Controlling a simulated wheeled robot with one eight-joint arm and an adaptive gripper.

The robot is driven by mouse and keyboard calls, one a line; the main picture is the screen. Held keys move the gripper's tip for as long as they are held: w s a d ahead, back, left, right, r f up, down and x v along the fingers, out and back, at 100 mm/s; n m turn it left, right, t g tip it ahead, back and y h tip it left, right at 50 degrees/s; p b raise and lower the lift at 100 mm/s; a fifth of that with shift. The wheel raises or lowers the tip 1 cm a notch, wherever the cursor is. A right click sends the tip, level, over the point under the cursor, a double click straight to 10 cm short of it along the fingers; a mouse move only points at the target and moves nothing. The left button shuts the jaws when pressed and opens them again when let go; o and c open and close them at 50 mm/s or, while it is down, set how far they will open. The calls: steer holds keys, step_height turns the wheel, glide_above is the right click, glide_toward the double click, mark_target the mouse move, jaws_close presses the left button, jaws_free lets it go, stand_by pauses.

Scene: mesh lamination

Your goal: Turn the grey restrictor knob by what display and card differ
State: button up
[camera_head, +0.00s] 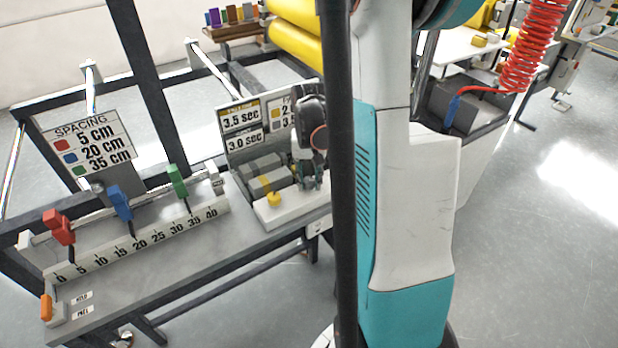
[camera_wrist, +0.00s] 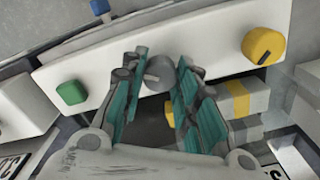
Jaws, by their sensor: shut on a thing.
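The grey restrictor knob (camera_wrist: 159,73) sits on a white panel (camera_wrist: 215,35) in the wrist view. My gripper (camera_wrist: 160,66) is shut on it, with one teal-padded finger at each side. In the head view my gripper (camera_head: 309,182) is over the right part of the white block, and the grey knob is hidden there. Two signs on the backboard read 3.5 sec (camera_head: 241,116) and 3.0 sec (camera_head: 245,139). The card (camera_head: 284,111) right of them shows yellow and grey squares, its figures partly hidden by my arm. I cannot tell which sign is a live display.
A yellow knob (camera_wrist: 264,46) with a dark mark and a green button (camera_wrist: 70,92) flank the grey knob. To the left stand a ruler (camera_head: 150,247) with red, blue and green clamps, and a spacing sign (camera_head: 88,144).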

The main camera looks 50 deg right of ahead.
mark_target(309, 180)
steer(key=o, duration=1)
steer(key=shift+o, duration=0.2)
step_height(309, 180, up, 12)
stand_by(0.4)
